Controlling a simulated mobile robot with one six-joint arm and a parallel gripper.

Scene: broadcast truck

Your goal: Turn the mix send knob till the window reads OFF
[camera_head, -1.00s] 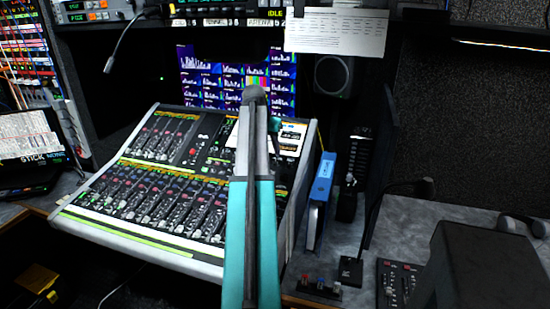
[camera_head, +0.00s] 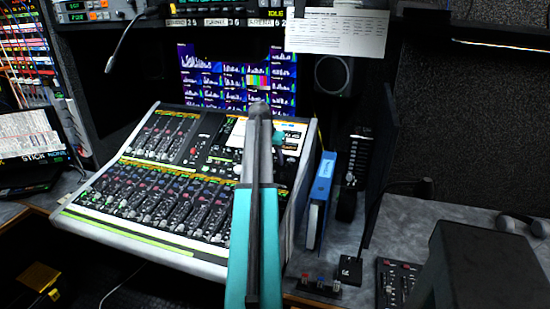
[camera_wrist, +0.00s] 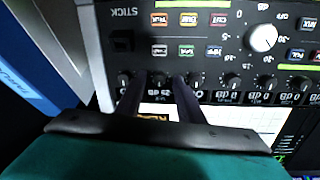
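The mixing console (camera_head: 150,240) stands in the middle of the head view, with my arm in front of its right part. In the wrist view, upside down, a row of small dark knobs (camera_wrist: 232,82) runs along its panel, with small readouts beside them; several look like 0 dB. My gripper (camera_wrist: 157,82) has its two dark fingers apart, around one knob (camera_wrist: 158,78) of this row. I cannot tell whether they touch it. That knob's readout and label are too blurred or hidden to read. A larger white knob (camera_wrist: 262,38) has a printed scale that includes OFF.
A lit screen (camera_wrist: 240,117) borders the knob row. Coloured buttons (camera_wrist: 188,50) lie on the panel's other side. A blue box (camera_head: 320,180) stands upright just right of the console. A monitor wall (camera_head: 215,75) and a hanging paper sheet (camera_head: 335,35) are behind.

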